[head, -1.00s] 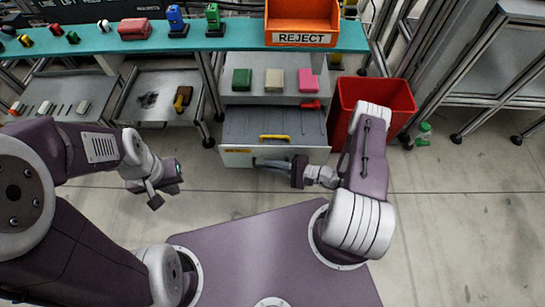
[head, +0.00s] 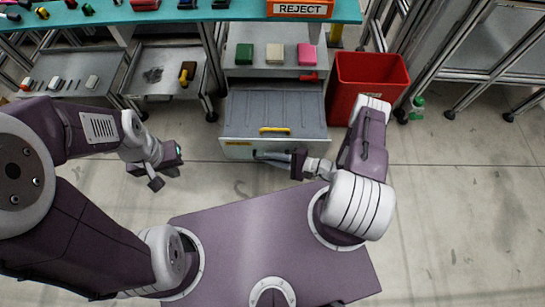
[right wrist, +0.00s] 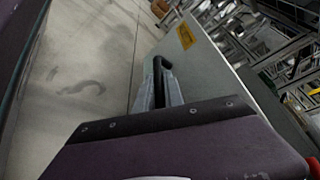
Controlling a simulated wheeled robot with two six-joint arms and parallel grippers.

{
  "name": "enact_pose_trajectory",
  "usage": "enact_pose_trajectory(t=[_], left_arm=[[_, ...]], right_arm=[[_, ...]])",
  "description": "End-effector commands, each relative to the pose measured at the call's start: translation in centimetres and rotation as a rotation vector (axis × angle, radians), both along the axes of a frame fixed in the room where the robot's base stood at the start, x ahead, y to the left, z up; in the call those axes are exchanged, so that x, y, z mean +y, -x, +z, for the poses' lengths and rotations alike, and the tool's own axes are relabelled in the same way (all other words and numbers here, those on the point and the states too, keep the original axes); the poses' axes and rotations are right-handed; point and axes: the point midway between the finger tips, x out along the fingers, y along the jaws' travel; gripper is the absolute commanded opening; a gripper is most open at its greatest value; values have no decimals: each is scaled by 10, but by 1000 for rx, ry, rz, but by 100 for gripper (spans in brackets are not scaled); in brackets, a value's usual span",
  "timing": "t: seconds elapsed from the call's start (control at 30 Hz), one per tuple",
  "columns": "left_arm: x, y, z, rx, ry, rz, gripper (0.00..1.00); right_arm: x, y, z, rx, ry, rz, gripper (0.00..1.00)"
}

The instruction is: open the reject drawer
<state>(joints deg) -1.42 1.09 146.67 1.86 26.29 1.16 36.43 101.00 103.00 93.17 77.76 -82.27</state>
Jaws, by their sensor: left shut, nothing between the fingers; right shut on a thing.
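The reject drawer is pulled out below the shelf under the bench in the head view; its grey inside (head: 275,108) is in sight and empty except for a yellow bar (head: 275,130) by the front edge. Its pale front panel (head: 235,152) carries a yellow label, also in the right wrist view (right wrist: 186,35). My right gripper (head: 268,156) is at that front, shut on the drawer's dark handle (right wrist: 166,66), which is partly hidden by the fingers. My left gripper (head: 155,180) is shut and empty, over the floor left of the drawer.
An orange REJECT bin (head: 300,8) stands on the teal bench (head: 180,16). Green, beige and pink blocks lie on the shelf (head: 235,72) above the drawer. A red tub (head: 370,85) stands right of it. Floor before the drawer is clear.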

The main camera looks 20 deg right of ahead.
Motion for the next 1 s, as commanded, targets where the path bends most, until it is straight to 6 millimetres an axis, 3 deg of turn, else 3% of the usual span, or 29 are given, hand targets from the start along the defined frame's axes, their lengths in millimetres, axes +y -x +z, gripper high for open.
enact_pose_trajectory(t=[0.07,0.1,0.13,0.53,1.0], left_arm=[[0,0,0,0,0,0,0],[0,0,0,0,0,0,0],[0,0,0,0,0,0,0],[0,0,5,0,0,0,0],[0,0,35,0,0,0,0]], right_arm=[[0,0,0,1,1,0,0],[0,0,0,1,1,0,18],[0,0,0,1,1,0,22],[-5,2,3,0,1,-3,22],[-63,42,19,0,1,-5,22]])
